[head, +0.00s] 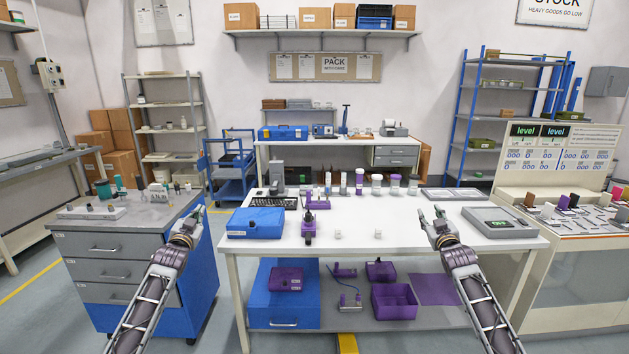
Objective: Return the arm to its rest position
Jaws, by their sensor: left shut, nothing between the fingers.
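My left gripper (196,218) is shut and empty. A black keyboard (275,203) lies at the table's back left, apart from both grippers.
A blue box (256,223) and a purple tool (309,230) stand on the table's left half. Several purple-and-white jars (359,184) line its back. Two small white pieces (337,234) sit near the front middle. Purple bins (394,301) are on the lower shelf.

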